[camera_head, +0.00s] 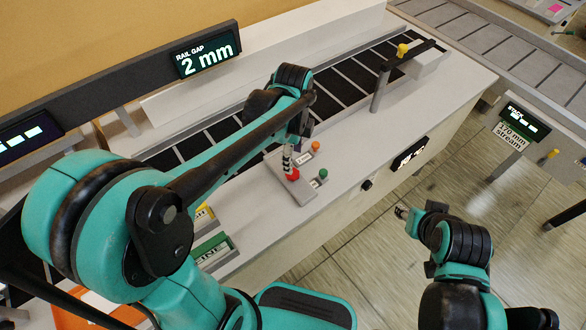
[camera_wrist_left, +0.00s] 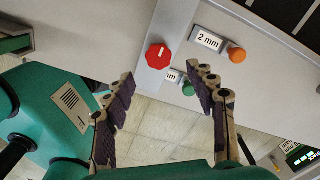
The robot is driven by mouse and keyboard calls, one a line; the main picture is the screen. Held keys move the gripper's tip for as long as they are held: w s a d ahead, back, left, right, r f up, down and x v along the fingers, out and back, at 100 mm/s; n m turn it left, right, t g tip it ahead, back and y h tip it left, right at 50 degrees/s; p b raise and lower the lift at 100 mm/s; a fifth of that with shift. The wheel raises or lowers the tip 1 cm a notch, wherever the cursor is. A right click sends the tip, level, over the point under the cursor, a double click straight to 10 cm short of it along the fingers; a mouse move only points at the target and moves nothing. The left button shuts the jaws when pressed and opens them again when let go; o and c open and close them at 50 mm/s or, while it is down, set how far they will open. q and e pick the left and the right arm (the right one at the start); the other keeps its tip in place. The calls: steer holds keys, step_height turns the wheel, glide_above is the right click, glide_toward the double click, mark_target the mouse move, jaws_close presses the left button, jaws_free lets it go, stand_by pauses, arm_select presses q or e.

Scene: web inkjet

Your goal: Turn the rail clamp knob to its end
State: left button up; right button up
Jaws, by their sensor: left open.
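A red round knob (camera_wrist_left: 158,56) with a white pointer line sits on a grey panel. Its line points toward the top of the left wrist view. In the head view the red knob (camera_head: 293,177) shows just under my left gripper (camera_head: 289,160). In the left wrist view my left gripper (camera_wrist_left: 160,90) is open, its two fingers apart and empty, with the knob ahead between them. I see no contact with it. My right gripper (camera_head: 403,212) is low over the floor at the right; its fingers are too small to tell.
An orange button (camera_wrist_left: 237,55) by a "2 mm" label and a green button (camera_wrist_left: 189,89) sit beside the knob. A display (camera_head: 207,54) reads "RAIL GAP 2 mm". A yellow knob (camera_head: 402,50) tops a post by the conveyor (camera_head: 345,90).

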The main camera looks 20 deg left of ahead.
mark_target(293, 175)
arm_select(q)
step_height(293, 175, down, 7)
steer(key=shift+s+r+b, duration=0.1)
steer(key=shift+r+b, duration=0.1)
steer(key=shift+b, duration=1)
steer(key=shift+c, duration=0.2)
steer(key=c, duration=1.1)
